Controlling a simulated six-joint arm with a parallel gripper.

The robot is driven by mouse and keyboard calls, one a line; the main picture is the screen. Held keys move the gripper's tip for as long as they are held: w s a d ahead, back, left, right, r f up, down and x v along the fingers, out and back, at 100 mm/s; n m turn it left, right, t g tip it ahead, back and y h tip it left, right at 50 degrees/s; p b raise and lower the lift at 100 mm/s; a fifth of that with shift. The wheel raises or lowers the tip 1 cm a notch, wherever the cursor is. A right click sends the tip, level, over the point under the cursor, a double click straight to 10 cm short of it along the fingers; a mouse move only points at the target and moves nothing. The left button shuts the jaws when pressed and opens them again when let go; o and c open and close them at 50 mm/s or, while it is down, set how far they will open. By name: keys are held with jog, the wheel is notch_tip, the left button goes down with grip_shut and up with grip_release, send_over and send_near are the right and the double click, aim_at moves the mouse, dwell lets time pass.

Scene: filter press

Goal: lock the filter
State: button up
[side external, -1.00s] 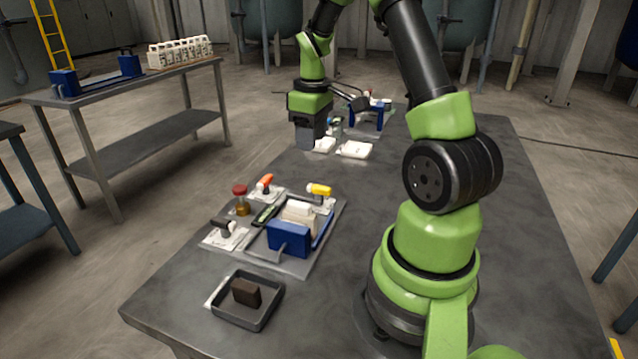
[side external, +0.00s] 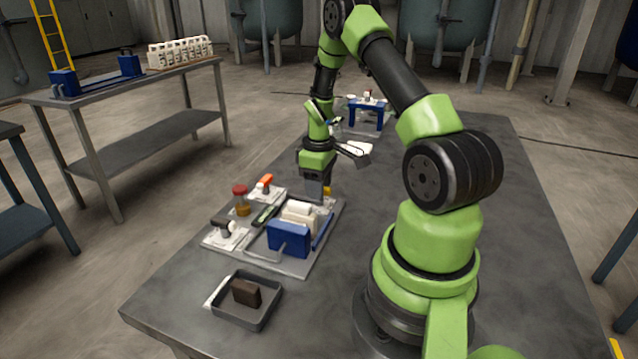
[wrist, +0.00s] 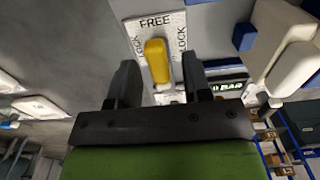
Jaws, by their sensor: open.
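The yellow lever (wrist: 157,58) stands on a white label plate (wrist: 176,22) in the wrist view. It points toward the word FREE; LOCK is printed on both sides. My gripper (wrist: 160,74) is open, with one finger on each side of the lever and gaps showing. In the side external view my gripper (side external: 319,192) points down at the far right corner of the press, mostly hiding the lever. The filter press has a blue end block (side external: 289,239) and white plates (side external: 300,214). Whether the fingers are at the lever's height is hard to tell.
A red-capped jar (side external: 241,202), an orange-handled part (side external: 265,183) and a dark-handled valve (side external: 224,226) stand left of the press. A dark tray (side external: 262,313) with a brown block (side external: 246,292) is in front. A blue stand (side external: 366,112) is behind.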

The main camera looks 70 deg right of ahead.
grip_shut()
jog(key=shift+n, duration=0.3)
jog(key=n, duration=0.3)
jog(key=shift+n, duration=0.4)
jog(key=n, duration=0.9)
jog(key=shift+n, duration=2.2)
